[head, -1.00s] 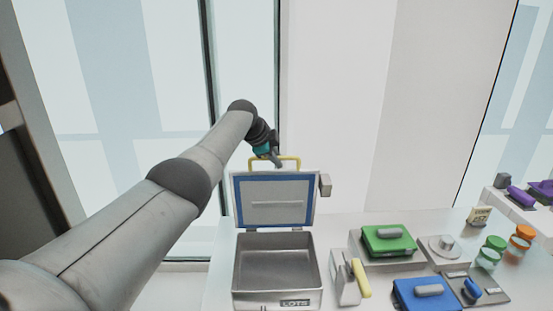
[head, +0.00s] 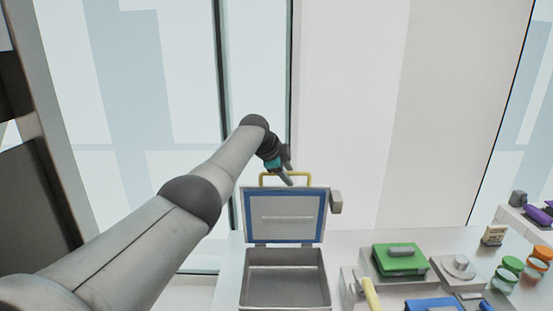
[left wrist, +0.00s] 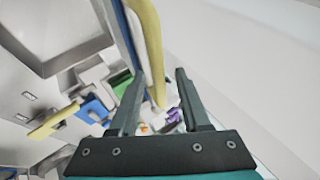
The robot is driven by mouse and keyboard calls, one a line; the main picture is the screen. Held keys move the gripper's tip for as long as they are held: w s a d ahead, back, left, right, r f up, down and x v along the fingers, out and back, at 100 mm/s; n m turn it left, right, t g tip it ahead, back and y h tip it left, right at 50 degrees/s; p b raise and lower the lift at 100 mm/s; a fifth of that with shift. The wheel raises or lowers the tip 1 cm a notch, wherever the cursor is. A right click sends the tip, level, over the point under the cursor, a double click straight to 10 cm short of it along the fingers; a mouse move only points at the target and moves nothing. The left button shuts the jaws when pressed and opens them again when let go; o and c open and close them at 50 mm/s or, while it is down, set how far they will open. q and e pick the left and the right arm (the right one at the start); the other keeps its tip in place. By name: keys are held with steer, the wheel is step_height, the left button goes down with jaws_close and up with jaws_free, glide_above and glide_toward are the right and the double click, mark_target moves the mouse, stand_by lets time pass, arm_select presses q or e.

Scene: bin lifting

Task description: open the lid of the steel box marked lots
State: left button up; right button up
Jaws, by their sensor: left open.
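The steel box (head: 286,262) stands on the white table, its inside showing empty. Its lid (head: 286,207) is raised and stands about upright at the back, its blue-edged inner face towards me. A yellow handle (head: 262,179) sits on the lid's top edge. My left gripper (head: 289,182) is at the right part of this handle. In the left wrist view the left gripper (left wrist: 160,76) is open, and the yellow handle (left wrist: 149,40) runs across the gap between its fingers; I cannot tell whether they touch. The box's front marking is outside the head view. My right gripper is not in view.
Right of the box are a yellow-handled item (head: 370,293), a green-lidded box (head: 400,258), a blue item (head: 434,304), a grey knobbed block (head: 458,267) and jars with orange and green lids (head: 509,270). A wall and windows stand behind.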

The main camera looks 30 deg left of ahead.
arm_select(q)
steer(key=shift+v, duration=1.1)
steer(key=b+v, duration=0.1)
steer(key=v, duration=1.1)
steer(key=shift+s+r+b, duration=0.25)
steer(key=shift+r+b, duration=0.05)
steer(key=shift+b, duration=0.1)
